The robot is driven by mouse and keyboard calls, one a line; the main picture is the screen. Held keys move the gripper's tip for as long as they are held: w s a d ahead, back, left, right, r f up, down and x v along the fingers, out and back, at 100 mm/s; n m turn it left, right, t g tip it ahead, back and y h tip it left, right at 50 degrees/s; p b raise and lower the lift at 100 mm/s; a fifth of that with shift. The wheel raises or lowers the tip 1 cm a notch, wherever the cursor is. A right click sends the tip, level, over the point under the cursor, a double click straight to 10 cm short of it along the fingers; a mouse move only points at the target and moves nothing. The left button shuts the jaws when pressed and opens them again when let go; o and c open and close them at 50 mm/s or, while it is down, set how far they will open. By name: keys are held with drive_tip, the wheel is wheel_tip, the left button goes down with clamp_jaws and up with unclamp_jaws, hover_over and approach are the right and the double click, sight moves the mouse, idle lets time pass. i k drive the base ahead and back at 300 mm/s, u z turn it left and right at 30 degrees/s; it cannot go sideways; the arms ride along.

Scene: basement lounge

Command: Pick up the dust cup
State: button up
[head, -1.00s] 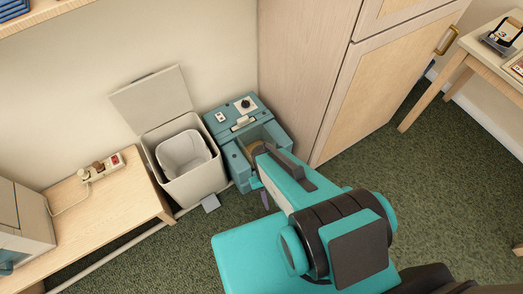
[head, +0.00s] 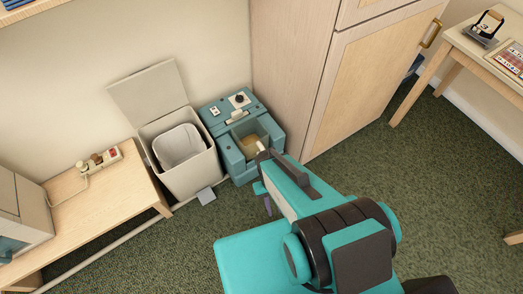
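A teal boxy appliance (head: 222,149) stands on the carpet between the bin and the cabinet. It has a dial and switches on top and an open recess at the front. A tan, rounded thing (head: 249,144) shows inside the recess; it may be the dust cup or its contents, but I cannot tell. My arm reaches toward the appliance's front from the lower right and hides part of it.
An open grey bin (head: 196,176) with a raised lid and inner bucket stands left of the appliance. A low wooden bench (head: 105,205) with a power strip (head: 98,160) is further left. A tall wooden cabinet (head: 370,85) stands right.

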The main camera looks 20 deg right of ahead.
sight(250, 135)
drive_tip(key=z, duration=0.2)
drive_tip(key=k, duration=0.9)
drive_tip(key=u, duration=1.7)
drive_tip(key=i, duration=1)
drive_tip(key=u, duration=0.05)
